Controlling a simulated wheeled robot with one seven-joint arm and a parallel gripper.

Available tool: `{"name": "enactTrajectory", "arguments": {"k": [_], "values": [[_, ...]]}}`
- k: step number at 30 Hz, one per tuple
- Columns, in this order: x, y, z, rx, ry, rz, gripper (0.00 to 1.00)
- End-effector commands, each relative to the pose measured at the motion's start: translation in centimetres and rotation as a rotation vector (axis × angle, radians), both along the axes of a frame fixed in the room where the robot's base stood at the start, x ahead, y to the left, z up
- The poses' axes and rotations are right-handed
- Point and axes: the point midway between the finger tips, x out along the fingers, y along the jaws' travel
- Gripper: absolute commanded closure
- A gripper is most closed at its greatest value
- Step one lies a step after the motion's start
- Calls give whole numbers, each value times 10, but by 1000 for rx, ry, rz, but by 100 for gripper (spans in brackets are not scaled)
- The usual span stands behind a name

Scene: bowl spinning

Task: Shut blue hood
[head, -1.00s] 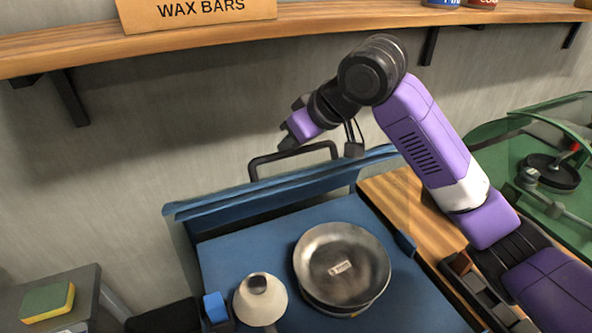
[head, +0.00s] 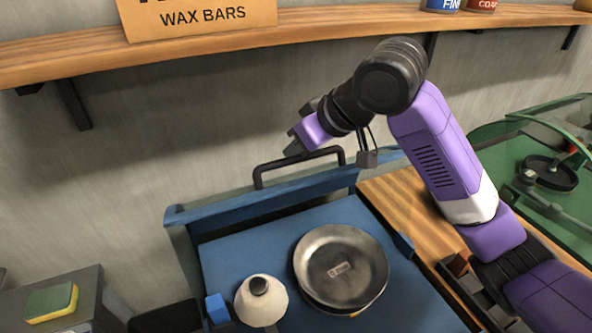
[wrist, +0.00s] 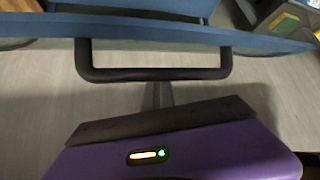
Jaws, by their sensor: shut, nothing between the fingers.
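The blue hood (head: 250,203) is raised along the back of the blue workstation (head: 235,255). Its black bar handle (head: 300,163) stands up from its upper edge. The hood (wrist: 160,30) and the handle (wrist: 155,74) also show in the wrist view, with the handle in front of the gripper body. My gripper (head: 294,149) is shut and empty, beside the handle and slightly above it in the head view. I cannot tell whether it touches the handle.
A metal pan (head: 341,265) and a pale conical object (head: 262,300) rest inside the workstation. A wooden shelf (head: 330,20) with a wax bars box (head: 200,17) runs above my arm. A green station (head: 545,180) stands right. A sponge (head: 51,302) lies at lower left.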

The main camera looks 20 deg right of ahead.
Motion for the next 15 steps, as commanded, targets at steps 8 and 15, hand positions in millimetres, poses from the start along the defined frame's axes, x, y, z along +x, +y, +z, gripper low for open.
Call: {"name": "enactTrajectory", "arguments": {"k": [8, 15], "values": [[-22, 1, -3, -2, 24, 3, 100], [-30, 1, -3, -1, 28, 4, 100]]}}
